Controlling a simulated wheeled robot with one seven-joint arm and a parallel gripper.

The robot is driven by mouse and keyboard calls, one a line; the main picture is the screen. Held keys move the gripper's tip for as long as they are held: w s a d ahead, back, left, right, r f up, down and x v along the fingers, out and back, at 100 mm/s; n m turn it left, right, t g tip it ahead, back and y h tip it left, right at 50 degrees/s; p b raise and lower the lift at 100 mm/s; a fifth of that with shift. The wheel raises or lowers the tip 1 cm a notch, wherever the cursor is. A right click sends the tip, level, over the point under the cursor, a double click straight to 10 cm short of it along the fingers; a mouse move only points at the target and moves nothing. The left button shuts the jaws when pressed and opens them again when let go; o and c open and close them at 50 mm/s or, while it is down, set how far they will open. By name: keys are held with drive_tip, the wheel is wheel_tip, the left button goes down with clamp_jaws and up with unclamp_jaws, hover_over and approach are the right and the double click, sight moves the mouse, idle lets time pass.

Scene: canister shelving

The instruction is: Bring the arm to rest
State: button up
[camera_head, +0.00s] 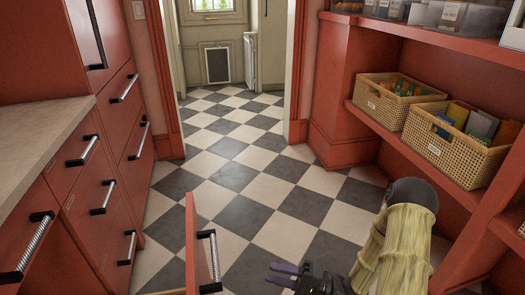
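My gripper (283,276) is low at the bottom of the view, to the right of an open drawer front. Its two purple fingers are apart and nothing shows between them. My arm (396,250) reaches in from the lower right, with a pale yellow link and a dark joint at its top. Its lower end is cut off by the frame edge.
A red drawer front (199,245) with a metal handle stands pulled out near my gripper. Red cabinets and a pale counter (40,125) are at left. Red shelves at right hold two wicker baskets (395,110). The checkered floor (240,175) is clear toward the doorway.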

drive_tip(key=w+d+f+n+t+h, duration=0.2)
drive_tip(key=w+d+n+h, duration=0.1)
drive_tip(key=w+h, duration=0.6)
drive_tip(key=s+d+r+h, duration=0.3)
drive_tip(key=d+r+h, duration=0.2)
drive_tip(key=d+h, duration=0.3)
drive_tip(key=s+a+r+g+h, duration=0.1)
drive_tip(key=s+r+g, duration=0.15)
drive_tip(key=s, duration=0.35)
drive_tip(key=s+a+r+g+h, duration=0.1)
drive_tip(key=s+r+h, duration=0.1)
drive_tip(key=s+r, duration=0.3)
drive_tip(key=w+p+v, duration=0.3)
drive_tip(key=p+v, duration=1.2)
drive_tip(key=p, duration=0.2)
drive_tip(key=w+d+r+p+v, duration=0.1)
drive_tip(key=w+p+v, duration=0.2)
drive_tip(key=p+v, duration=1.3)
drive_tip(key=shift+r+p, duration=0.55)
drive_tip(key=shift+r, duration=0.05)
